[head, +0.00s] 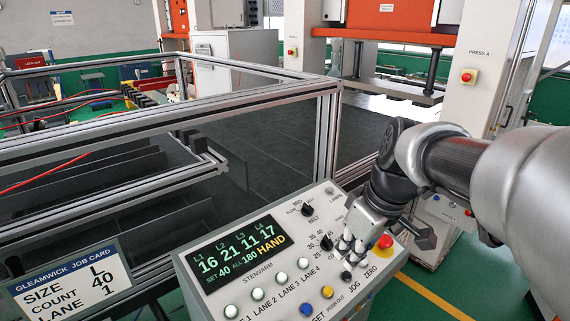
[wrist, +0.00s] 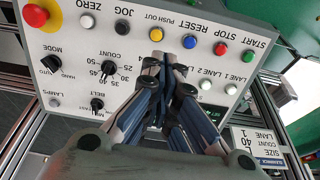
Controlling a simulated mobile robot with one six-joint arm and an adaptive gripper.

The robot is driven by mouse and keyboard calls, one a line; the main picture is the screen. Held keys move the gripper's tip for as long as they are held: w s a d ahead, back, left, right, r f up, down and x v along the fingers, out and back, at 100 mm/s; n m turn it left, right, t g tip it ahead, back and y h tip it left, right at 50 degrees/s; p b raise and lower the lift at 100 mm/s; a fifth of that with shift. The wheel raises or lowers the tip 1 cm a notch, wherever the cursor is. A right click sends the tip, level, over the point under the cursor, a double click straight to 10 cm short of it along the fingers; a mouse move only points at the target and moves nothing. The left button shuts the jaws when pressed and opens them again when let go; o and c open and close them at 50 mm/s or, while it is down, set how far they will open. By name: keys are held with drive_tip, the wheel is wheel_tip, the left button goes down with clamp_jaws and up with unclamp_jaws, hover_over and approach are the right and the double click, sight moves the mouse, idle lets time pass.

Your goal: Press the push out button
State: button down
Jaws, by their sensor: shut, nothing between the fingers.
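The push out button is the yellow button (head: 327,292) on the sloped control panel (head: 215,296), and its label reads PUSH OUT. In the wrist view the yellow button (wrist: 156,35) shows just beyond my fingertips. My gripper (head: 350,246) is shut and empty, over the panel's right part near the count dial. In the wrist view my gripper (wrist: 163,60) points toward the button row, its tips just short of the yellow button in the picture. I cannot tell the exact gap to the panel.
Next to the yellow button are the blue reset button (wrist: 190,41) and the black jog button (wrist: 122,27). A red mushroom stop (head: 385,241) stands at the panel's right end. An aluminium frame (head: 325,140) rises behind the panel. A job card (head: 72,285) is at the left.

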sight(328, 291)
drive_tip(key=shift+w+d+r, duration=0.2)
drive_tip(key=shift+w+r, duration=0.15)
drive_tip(key=shift+w, duration=0.25)
drive_tip(key=x, duration=1.4)
drive_tip(key=shift+b, duration=0.3)
